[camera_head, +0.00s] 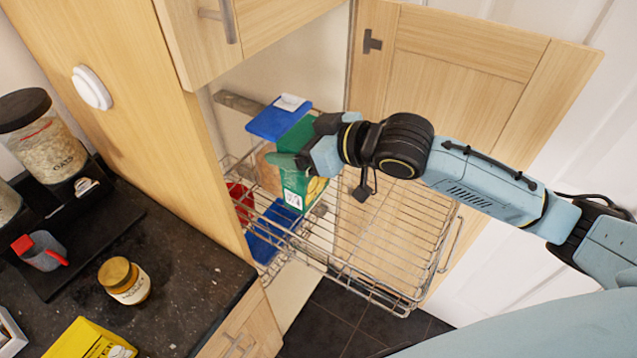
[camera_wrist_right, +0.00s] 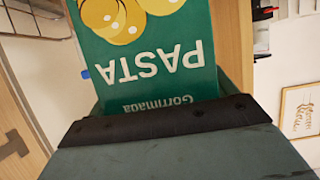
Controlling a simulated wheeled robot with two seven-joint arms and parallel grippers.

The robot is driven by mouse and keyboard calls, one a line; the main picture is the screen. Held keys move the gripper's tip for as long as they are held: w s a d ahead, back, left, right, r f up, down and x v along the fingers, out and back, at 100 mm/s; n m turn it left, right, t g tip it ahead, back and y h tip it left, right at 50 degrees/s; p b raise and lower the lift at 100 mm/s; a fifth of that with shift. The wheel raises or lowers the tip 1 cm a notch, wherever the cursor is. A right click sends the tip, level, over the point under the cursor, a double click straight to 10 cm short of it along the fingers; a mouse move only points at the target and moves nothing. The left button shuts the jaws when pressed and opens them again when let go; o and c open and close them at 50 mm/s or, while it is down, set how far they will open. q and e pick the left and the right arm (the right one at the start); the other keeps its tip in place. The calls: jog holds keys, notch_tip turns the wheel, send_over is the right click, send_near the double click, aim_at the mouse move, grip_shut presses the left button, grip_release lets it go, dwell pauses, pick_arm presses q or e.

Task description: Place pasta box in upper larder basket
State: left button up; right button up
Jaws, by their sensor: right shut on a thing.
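The green pasta box (camera_head: 297,190) is held by my right gripper (camera_head: 300,161), which is shut on it at the left end of the wire larder basket (camera_head: 385,250). The box stands roughly upright over the basket's left part; I cannot tell whether its bottom touches the wires. In the right wrist view the pasta box (camera_wrist_right: 155,55) fills the middle, its PASTA lettering upside down, with the dark gripper edge (camera_wrist_right: 160,118) across it. The right part of the basket is empty. My left gripper is not in view.
A blue-topped item (camera_head: 278,120) is behind the pasta box. The cabinet side (camera_head: 170,140) stands to the left, the open door (camera_head: 465,75) behind. A jar (camera_head: 124,281) stands on the dark counter.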

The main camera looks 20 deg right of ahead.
aim_at(301, 190)
notch_tip(301, 190, down, 4)
jog(key=shift+s, duration=0.1)
notch_tip(301, 190, down, 4)
jog(key=shift+r, duration=0.25)
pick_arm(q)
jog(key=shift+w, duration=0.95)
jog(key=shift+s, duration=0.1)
pick_arm(e)
jog(key=o, duration=1.7)
jog(key=shift+f, duration=0.2)
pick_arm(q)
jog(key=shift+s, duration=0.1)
